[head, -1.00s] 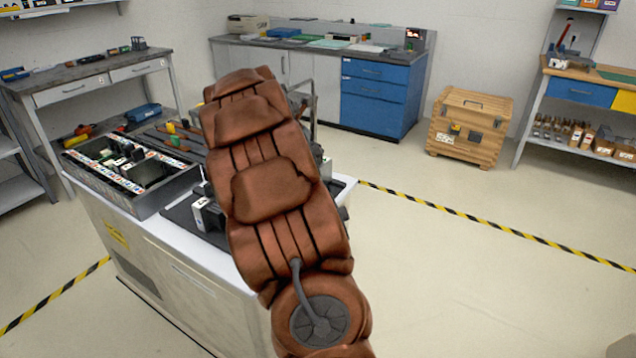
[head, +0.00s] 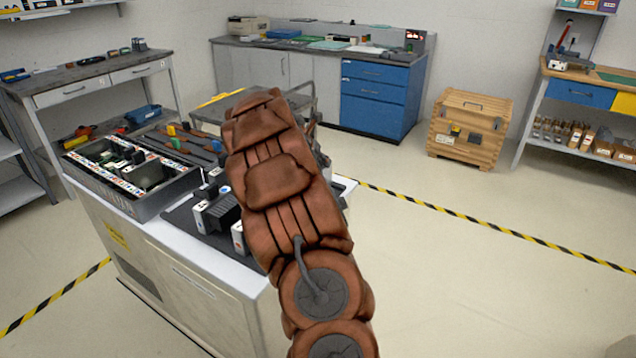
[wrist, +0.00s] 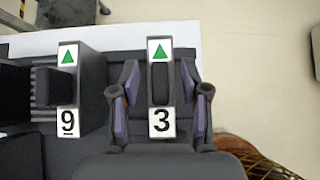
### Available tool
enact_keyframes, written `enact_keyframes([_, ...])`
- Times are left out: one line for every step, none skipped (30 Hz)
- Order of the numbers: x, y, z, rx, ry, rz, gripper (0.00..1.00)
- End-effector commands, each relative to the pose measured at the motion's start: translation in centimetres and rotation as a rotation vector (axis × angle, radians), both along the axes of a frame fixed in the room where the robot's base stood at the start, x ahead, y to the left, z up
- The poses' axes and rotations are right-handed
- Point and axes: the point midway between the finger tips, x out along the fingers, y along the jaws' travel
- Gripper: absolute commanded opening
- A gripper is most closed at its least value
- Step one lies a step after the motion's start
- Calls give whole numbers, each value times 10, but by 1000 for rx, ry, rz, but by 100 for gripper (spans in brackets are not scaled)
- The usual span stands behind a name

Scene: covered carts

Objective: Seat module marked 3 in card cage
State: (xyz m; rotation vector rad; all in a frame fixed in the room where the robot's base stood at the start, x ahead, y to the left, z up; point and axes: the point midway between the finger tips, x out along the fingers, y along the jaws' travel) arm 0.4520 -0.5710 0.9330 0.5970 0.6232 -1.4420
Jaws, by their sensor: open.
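The module marked 3 (wrist: 161,122) is upright in the wrist view, with a green triangle on the far end of its white top and a dark grip in the middle. My gripper (wrist: 160,88) is open, with one finger on each side of this module and visible gaps between. The card cage (head: 172,197) is the long grey open box on the white cart in the head view, with labelled rims and some modules inside. My arm hides the gripper in the head view, and I cannot make out the module's number there.
A module marked 9 (wrist: 67,121) stands left of module 3 in the wrist view. Both stand over a dark mat (head: 190,226) on the cart. Tools with coloured handles (head: 178,143) lie behind the cage. Open floor (head: 480,275) is right of the cart.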

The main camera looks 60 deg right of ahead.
Motion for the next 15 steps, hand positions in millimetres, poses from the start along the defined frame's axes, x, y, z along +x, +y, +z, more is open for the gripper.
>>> enact_keyframes([0, 0, 0, 0, 0, 0, 46])
enact_keyframes([0, 0, 0, 0, 0, 0, 45])
enact_keyframes([0, 0, 0, 0, 0, 0, 41])
enact_keyframes([0, 0, 0, 0, 0, 0, 38])
enact_keyframes([0, 0, 0, 0, 0, 0, 34])
enact_keyframes([0, 0, 0, 0, 0, 0, 30])
enact_keyframes([0, 0, 0, 0, 0, 0, 27])
enact_keyframes([0, 0, 0, 0, 0, 0, 24])
enact_keyframes([0, 0, 0, 0, 0, 0, 20])
enact_keyframes([0, 0, 0, 0, 0, 0, 17])
enact_keyframes([0, 0, 0, 0, 0, 0, 14])
enact_keyframes([0, 0, 0, 0, 0, 0, 9])
enact_keyframes([0, 0, 0, 0, 0, 0, 6])
enact_keyframes([0, 0, 0, 0, 0, 0, 3])
enact_keyframes([0, 0, 0, 0, 0, 0, 0])
